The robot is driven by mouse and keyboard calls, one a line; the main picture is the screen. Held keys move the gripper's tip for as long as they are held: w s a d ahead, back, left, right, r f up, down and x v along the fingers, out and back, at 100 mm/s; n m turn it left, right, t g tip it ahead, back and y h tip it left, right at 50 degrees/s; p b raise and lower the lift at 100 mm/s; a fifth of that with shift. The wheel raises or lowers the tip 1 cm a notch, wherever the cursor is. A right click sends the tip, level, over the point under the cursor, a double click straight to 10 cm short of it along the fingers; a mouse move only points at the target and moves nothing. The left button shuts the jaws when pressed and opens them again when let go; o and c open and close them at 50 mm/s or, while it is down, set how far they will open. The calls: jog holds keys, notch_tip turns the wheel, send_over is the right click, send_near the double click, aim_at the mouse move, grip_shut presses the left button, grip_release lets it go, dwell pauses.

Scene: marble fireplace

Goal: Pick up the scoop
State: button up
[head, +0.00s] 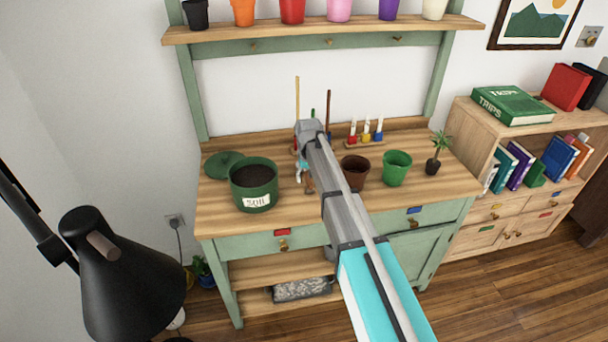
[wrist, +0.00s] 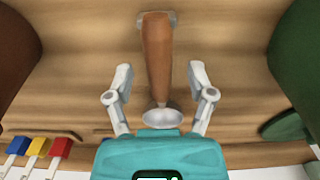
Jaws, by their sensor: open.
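The scoop (wrist: 158,55) shows in the wrist view with a brown wooden handle and a pale metal end towards my gripper. My gripper (wrist: 160,78) is open, with one finger on each side of the handle and a visible gap to each. In the head view my gripper (head: 304,170) is low over the potting bench (head: 335,208), largely hidden behind my arm. A small brown part of the scoop (head: 309,186) shows beside it there.
The soil pot (head: 254,190) stands left of my gripper, with its green lid (head: 222,163) behind. A brown pot (head: 355,172), a green pot (head: 396,168) and a small plant (head: 436,155) stand to the right. Coloured hand tools (head: 366,134) are at the back. A black lamp (head: 115,270) is front left.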

grip_shut()
jog(key=shift+r, duration=0.15)
dwell(0.4)
notch_tip(320, 180, up, 3)
jog(key=p, duration=0.2)
jog(key=shift+f+p, duration=0.2)
jog(key=shift+p, duration=0.2)
jog(key=s+d+r+p, duration=0.3)
jog(key=s+r+p, duration=0.7)
jog(key=s, duration=0.3)
jog(key=shift+s+d, duration=0.15)
jog(key=shift+s, duration=0.15)
